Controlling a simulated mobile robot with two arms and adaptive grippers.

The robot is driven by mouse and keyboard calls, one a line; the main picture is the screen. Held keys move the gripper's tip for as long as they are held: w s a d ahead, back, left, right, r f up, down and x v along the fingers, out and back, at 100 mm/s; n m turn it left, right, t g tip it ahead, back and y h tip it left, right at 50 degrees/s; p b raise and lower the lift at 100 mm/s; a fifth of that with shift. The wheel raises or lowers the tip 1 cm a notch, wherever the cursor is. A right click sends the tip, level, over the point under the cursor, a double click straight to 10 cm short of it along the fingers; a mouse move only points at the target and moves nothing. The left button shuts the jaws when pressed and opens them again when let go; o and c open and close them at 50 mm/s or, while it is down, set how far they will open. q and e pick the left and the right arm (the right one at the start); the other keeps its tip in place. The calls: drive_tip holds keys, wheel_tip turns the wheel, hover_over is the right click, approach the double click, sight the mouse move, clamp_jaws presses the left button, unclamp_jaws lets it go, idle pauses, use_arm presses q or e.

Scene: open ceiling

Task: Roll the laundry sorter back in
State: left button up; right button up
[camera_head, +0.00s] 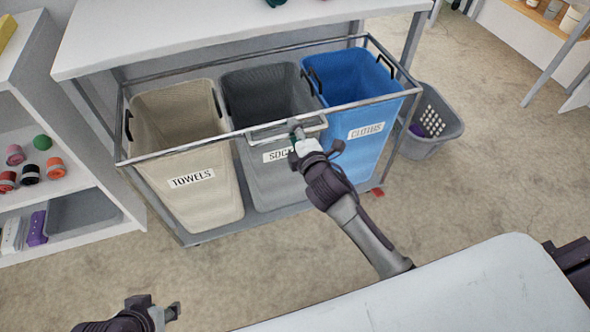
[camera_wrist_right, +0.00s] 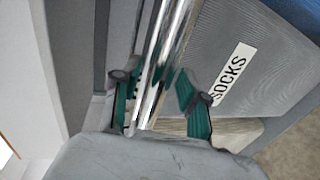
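The laundry sorter is a grey metal frame (camera_head: 262,105) with a beige TOWELS bin (camera_head: 190,150), a grey SOCKS bin (camera_head: 262,180) and a blue CLOTHS bin (camera_head: 358,135). Its rear is under the white table and its front sticks out. A handle (camera_head: 272,141) is on the front rail before the SOCKS bin. My right gripper (camera_head: 300,132) is at this handle. In the right wrist view, my green fingers (camera_wrist_right: 158,105) stand apart on both sides of the chrome bar (camera_wrist_right: 160,60); contact is unclear. My left gripper (camera_head: 160,308) is low at the left, empty, fingers apart.
The white table (camera_head: 200,38) stands over the sorter's rear. A white shelf unit (camera_head: 75,185) with rolled items is close on the left. A grey laundry basket (camera_head: 432,122) stands right of the sorter. A light surface (camera_head: 450,295) is at the lower right. Open floor lies in front.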

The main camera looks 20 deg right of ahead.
clamp_jaws()
drive_tip(key=x, duration=0.2)
drive_tip(key=r+x, duration=0.1)
drive_tip(key=x, duration=0.1)
drive_tip(key=shift+w, duration=0.25)
use_arm(q)
drive_tip(key=shift+w+d+r, duration=0.1)
drive_tip(key=shift+w+d, duration=0.05)
drive_tip(key=shift+w, duration=0.25)
use_arm(e)
drive_tip(key=shift+x, duration=0.8)
use_arm(q)
drive_tip(key=shift+t, duration=0.3)
use_arm(e)
drive_tip(key=shift+w+r, duration=0.1)
drive_tip(key=shift+w, duration=0.05)
